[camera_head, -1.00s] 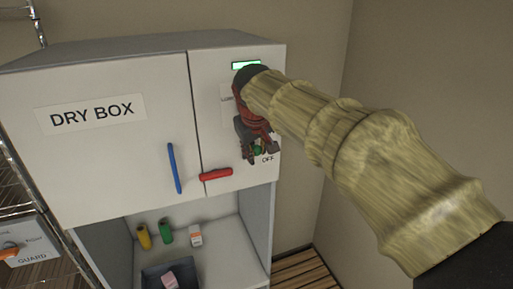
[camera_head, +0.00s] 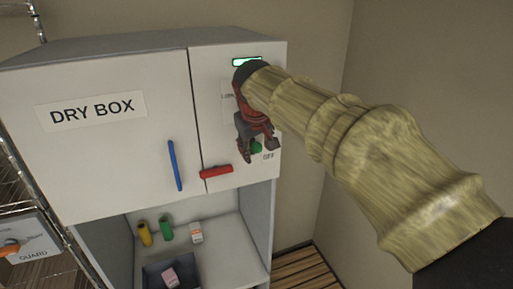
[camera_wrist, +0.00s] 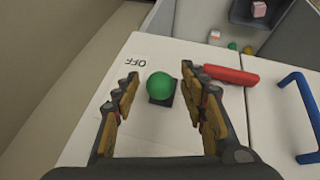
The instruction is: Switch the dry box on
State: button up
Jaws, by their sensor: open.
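The dry box (camera_head: 115,165) is a white cabinet labelled DRY BOX. Its narrow right panel carries a green ball-shaped knob on a dark square base, beside the word OFF. The green knob (camera_head: 257,148) is partly covered by my gripper (camera_head: 257,152) in the head view. In the wrist view the green knob (camera_wrist: 160,86) lies between the open fingers of my gripper (camera_wrist: 160,88), apart from both fingers. The OFF label (camera_wrist: 135,62) is beside it. A lit green display (camera_head: 246,62) sits at the top of the panel.
A red handle (camera_head: 216,172) is on the right panel close to the knob, and a blue handle (camera_head: 175,166) is on the left door. An open bay below holds small cylinders and a dark bin (camera_head: 190,266). A GUARD switch box (camera_head: 30,240) stands at left.

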jog(key=v, duration=1.2)
jog(key=shift+w, duration=0.1)
jog(key=s+d+f+m+b, duration=0.1)
jog(key=s+d+f+b, duration=0.4)
jog(key=f, duration=1.4)
jog(key=s+d+f+m+b, duration=0.2)
jog(key=s+d+f+b, duration=0.3)
jog(key=s+f+b, duration=0.8)
jog(key=s+d+f+m+b, duration=0.2)
jog(key=s+d+f+b, duration=0.3)
jog(key=f, duration=2.1)
jog(key=shift+s+d+f+g+b, duration=0.3)
jog(key=shift+s+b, duration=2.25)
jog(key=shift+b, duration=3.3)
jog(key=shift+d+r, duration=0.1)
